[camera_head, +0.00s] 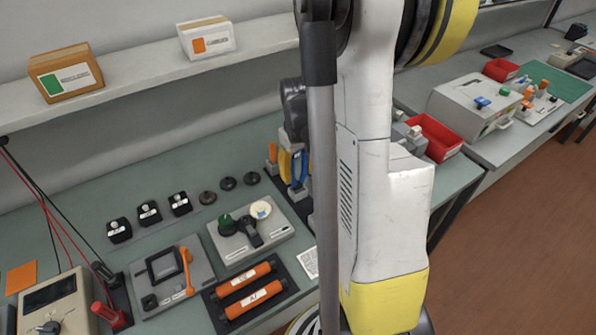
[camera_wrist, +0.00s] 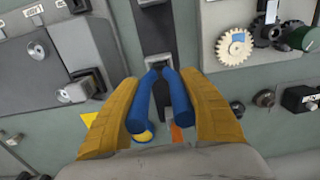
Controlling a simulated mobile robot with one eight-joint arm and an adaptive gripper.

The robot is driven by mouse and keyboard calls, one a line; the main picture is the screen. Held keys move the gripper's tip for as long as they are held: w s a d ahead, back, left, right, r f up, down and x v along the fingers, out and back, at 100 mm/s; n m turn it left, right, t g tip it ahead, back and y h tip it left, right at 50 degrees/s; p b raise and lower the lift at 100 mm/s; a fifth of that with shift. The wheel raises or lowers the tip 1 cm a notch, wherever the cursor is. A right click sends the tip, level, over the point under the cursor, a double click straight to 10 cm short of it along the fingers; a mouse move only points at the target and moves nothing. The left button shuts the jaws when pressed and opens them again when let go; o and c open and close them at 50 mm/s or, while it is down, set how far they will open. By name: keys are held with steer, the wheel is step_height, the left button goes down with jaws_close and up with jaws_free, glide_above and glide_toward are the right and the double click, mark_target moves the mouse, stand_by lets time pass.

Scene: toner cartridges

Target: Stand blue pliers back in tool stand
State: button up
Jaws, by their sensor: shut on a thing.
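In the wrist view my gripper (camera_wrist: 159,84) has its two yellow fingers closed on the blue pliers (camera_wrist: 178,102), one finger against each blue handle. A dark part shows between the handles. A grey holder of the tool stand (camera_wrist: 158,62) lies just beyond the pliers' far end; I cannot tell whether the pliers sit in it. In the head view the blue pliers (camera_head: 301,167) show beside a yellow finger above the dark stand area, left of my arm. My arm hides much of the gripper and stand there.
An orange-handled tool (camera_head: 272,156) is close to the left of the gripper. A panel with a green knob (camera_head: 227,224) and a white gear (camera_wrist: 234,47) is nearby. A grey box (camera_wrist: 82,55) is on the wrist view's left. A red bin (camera_head: 436,136) is behind my arm.

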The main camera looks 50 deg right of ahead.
steer(key=shift+f, duration=0.15)
steer(key=o, duration=1.4)
steer(key=shift+o, duration=0.2)
step_height(320, 180, up, 12)
steer(key=s+a+r+n+t, duration=0.1)
steer(key=s+a+t, duration=0.1)
steer(key=a, duration=1)
steer(key=s+a+r+n+t, duration=0.1)
steer(key=a+t, duration=0.4)
steer(key=a, duration=0.8)
steer(key=shift+s+a+r+n, duration=0.3)
steer(key=shift+s+r, duration=0.5)
steer(key=shift+s, duration=0.45)
